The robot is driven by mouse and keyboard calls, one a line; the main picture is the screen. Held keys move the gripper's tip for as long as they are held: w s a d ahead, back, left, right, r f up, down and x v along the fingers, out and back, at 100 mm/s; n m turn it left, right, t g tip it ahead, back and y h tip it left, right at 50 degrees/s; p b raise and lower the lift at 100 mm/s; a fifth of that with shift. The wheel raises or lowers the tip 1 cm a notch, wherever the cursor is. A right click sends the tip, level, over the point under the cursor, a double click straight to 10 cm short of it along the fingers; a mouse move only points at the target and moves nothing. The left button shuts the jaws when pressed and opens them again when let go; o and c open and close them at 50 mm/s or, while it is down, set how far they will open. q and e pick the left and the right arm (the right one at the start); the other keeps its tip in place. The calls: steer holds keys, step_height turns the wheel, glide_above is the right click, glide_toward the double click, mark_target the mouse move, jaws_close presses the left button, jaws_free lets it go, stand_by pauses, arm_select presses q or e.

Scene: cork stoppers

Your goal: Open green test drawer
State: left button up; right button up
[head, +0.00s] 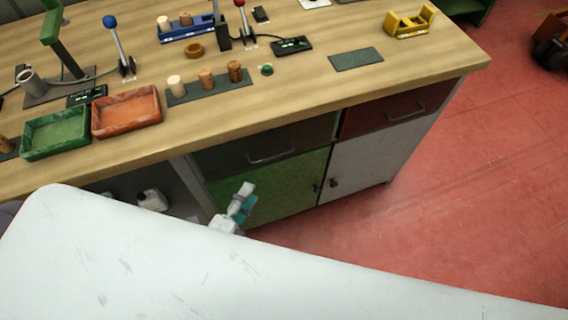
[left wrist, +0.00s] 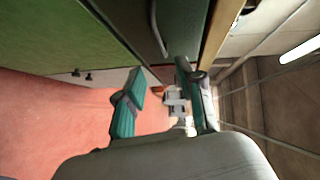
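The green test drawer (head: 308,132) is the dark green drawer front under the bench top, above a brighter green door. It looks shut, flush with the cabinet. Its bar handle (head: 271,159) runs along the front. In the left wrist view the handle (left wrist: 154,34) shows at the top, on the dark drawer front (left wrist: 182,22). My left gripper (head: 243,203) is in front of the green door, lower than the handle and left of it. In the left wrist view its teal fingers (left wrist: 158,98) are apart with nothing gripped, and the handle is beyond their tips. My right gripper is not in view.
The green door (head: 285,190) has a small knob near a white door (head: 370,150). A red drawer (head: 385,115) sits to the right. A green tray (head: 57,133), an orange tray (head: 126,112) and corks stand on the bench top.

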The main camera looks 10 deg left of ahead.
arm_select(q)
glide_toward(272, 156)
steer(key=w, duration=0.1)
steer(key=x, duration=0.9)
steer(key=shift+w+d+f+p, duration=0.1)
steer(key=shift+d+f+p, duration=0.05)
steer(key=shift+f+p, duration=0.25)
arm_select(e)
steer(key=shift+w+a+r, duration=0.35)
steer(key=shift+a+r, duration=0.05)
arm_select(q)
steer(key=shift+c, duration=0.3)
jaws_close()
